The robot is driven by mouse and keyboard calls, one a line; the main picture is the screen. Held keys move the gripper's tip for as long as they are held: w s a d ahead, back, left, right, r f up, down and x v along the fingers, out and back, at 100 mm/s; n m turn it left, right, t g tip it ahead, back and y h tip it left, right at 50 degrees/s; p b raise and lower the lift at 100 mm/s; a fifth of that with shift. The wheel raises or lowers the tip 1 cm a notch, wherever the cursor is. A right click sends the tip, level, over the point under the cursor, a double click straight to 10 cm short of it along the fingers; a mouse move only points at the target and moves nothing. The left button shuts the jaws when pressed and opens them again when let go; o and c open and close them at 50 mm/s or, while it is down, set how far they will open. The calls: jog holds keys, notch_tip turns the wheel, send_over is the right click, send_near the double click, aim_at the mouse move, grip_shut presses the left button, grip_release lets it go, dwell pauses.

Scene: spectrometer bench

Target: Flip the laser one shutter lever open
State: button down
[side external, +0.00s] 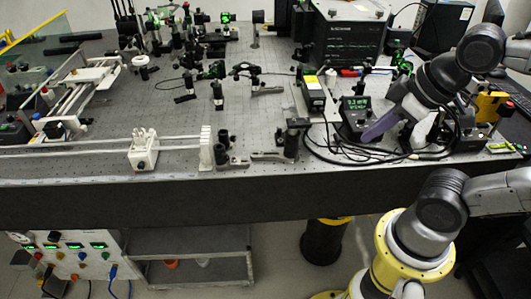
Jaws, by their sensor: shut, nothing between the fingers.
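My gripper (378,128) reaches in from the right, its purple fingers shut and pointing down and left over the right part of the bench. A black box with a yellow top label (313,95), which looks like a laser housing, stands to the left of the fingers, apart from them. A small meter with a green lit display (357,108) stands close behind and left of the fingertips; I cannot tell whether they touch. The shutter lever is too small or hidden to pick out, so its position cannot be told.
Black cables (345,150) loop on the bench below my gripper. A large black unit (347,38) stands behind. Optic mounts (216,95) crowd the middle and back. A white rail (90,148) runs along the front left. A yellow block (490,105) is at right.

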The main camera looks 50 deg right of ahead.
jog(key=shift+f+m, duration=0.15)
jog(key=shift+m, duration=0.55)
jog(key=c, duration=1.5)
grip_release()
jog(key=shift+m, duration=0.3)
jog(key=shift+o, duration=2.5)
jog(key=shift+s, duration=0.15)
jog(key=w+d+r+n, duration=0.1)
jog(key=n, duration=0.1)
jog(key=r+n+h, duration=0.1)
jog(key=r+n, duration=0.1)
jog(key=w+d+r+n, duration=0.1)
jog(key=r+n, duration=0.1)
jog(key=shift+w+d, duration=0.3)
notch_tip(320, 180, up, 6)
jog(key=n+g+h, duration=0.3)
jog(key=n+h, duration=0.1)
jog(key=n, duration=0.4)
send_over(325, 65)
jog(key=s+a, duration=0.2)
jog(key=a, duration=0.4)
jog(key=shift+g, duration=0.3)
jog(key=x, duration=1.4)
jog(key=shift+s+d, duration=0.1)
jog(key=shift+d, duration=0.15)
